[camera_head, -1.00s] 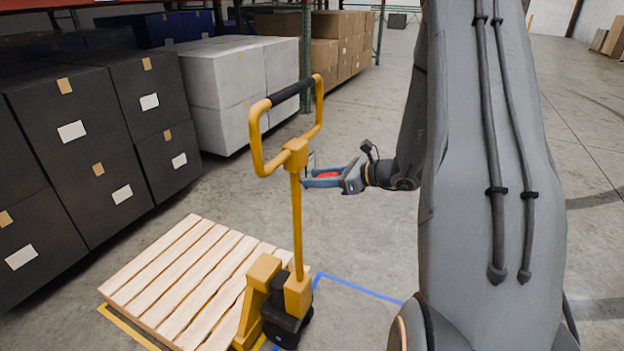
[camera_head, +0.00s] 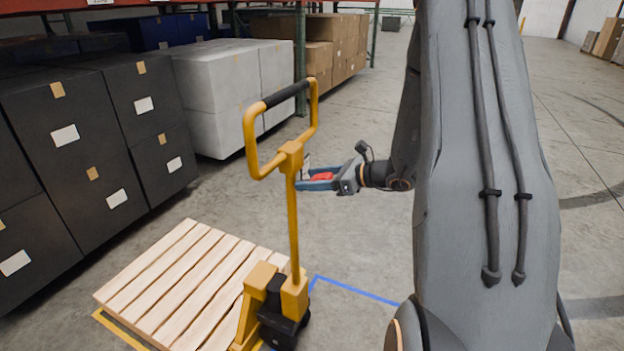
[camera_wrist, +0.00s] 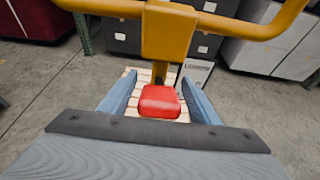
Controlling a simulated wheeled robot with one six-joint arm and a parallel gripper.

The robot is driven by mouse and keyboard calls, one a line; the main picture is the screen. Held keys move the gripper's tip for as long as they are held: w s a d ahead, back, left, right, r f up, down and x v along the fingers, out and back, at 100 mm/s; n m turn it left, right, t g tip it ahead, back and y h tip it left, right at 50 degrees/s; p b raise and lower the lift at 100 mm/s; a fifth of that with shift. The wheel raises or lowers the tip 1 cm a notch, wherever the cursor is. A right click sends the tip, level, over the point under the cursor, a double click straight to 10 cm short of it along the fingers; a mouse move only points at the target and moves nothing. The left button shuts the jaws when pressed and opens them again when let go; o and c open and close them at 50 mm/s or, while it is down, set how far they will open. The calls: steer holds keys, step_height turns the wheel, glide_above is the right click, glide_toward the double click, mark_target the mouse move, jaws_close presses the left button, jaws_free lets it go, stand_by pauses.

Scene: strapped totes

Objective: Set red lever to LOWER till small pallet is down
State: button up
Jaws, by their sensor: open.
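A yellow pallet jack (camera_head: 292,225) stands with its handle upright and its forks under a small wooden pallet (camera_head: 185,282). The red lever (camera_wrist: 159,101) shows in the wrist view as a red block in front of the yellow handle post; it also shows in the head view (camera_head: 322,176). My gripper (camera_head: 305,180) is at the right side of the post, below the handle loop. In the wrist view my gripper (camera_wrist: 160,93) is open, with one blue finger on each side of the red lever and gaps between. A small label plate (camera_wrist: 195,73) is partly visible behind it. The pallet's height is unclear.
Dark boxes (camera_head: 65,135) and white boxes (camera_head: 222,98) line the left side. Brown boxes (camera_head: 335,45) stand farther back on racking. A yellow floor line (camera_head: 122,330) and a blue floor line (camera_head: 355,290) mark the ground. Open floor lies to the right.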

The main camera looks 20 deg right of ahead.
mark_target(330, 177)
steer(key=b+v, duration=0.1)
steer(key=v, duration=0.6)
steer(key=shift+s+d+r+b, duration=0.15)
steer(key=shift+s+d+b, duration=0.05)
steer(key=shift+s+b, duration=0.15)
